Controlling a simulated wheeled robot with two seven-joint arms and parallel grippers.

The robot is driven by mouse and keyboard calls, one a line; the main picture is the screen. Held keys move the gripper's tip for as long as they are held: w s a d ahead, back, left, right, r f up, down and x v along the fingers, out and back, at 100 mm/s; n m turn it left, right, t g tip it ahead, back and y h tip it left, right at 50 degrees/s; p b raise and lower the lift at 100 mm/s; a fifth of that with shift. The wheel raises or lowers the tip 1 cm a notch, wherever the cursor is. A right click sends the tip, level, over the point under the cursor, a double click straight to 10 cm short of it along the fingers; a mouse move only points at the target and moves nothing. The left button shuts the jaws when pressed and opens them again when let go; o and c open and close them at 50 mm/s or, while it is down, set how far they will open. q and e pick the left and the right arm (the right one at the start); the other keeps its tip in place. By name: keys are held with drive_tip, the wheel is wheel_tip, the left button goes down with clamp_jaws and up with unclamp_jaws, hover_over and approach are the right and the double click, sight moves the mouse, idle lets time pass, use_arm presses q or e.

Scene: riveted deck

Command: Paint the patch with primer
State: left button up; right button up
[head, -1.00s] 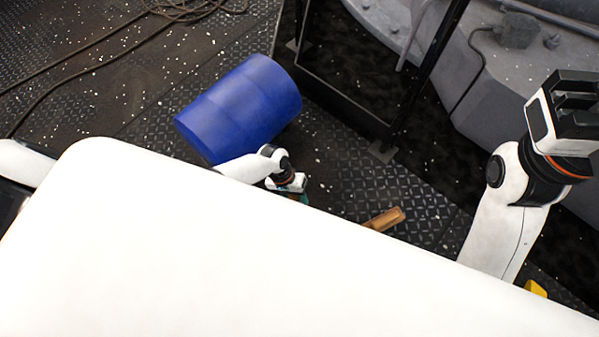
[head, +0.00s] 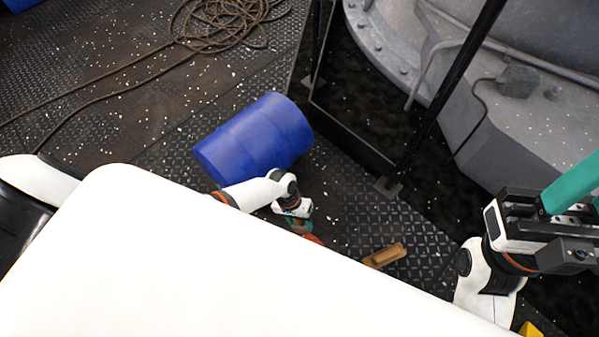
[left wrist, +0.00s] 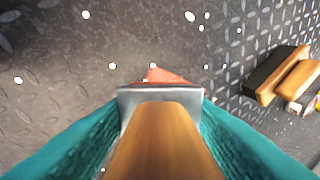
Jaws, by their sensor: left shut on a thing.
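My left gripper (head: 298,222) reaches down low over the deck, beside the blue barrel. In the left wrist view its teal fingers are shut on a brush (left wrist: 160,140) with a wooden handle and metal ferrule. A reddish tip (left wrist: 165,76) shows beyond the ferrule, pointing toward the deck; whether it touches the deck I cannot tell. A bit of red also shows below the gripper in the head view. My right gripper (head: 570,190) is raised at the right edge, its teal fingers partly cut off by the frame. I cannot make out a distinct patch.
The blue barrel (head: 254,138) lies on the deck. A wooden-topped block (head: 385,255) is on the deck to the right of my left gripper. A yellow thing (head: 530,328) shows at the bottom right. Rope (head: 225,22) is coiled at the back. A black frame (head: 385,182) stands before grey machinery (head: 515,130).

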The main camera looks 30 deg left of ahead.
use_arm(q)
drive_tip(key=shift+r+p, duration=1.5)
drive_tip(key=shift+r, duration=0.05)
drive_tip(key=shift+w, duration=0.1)
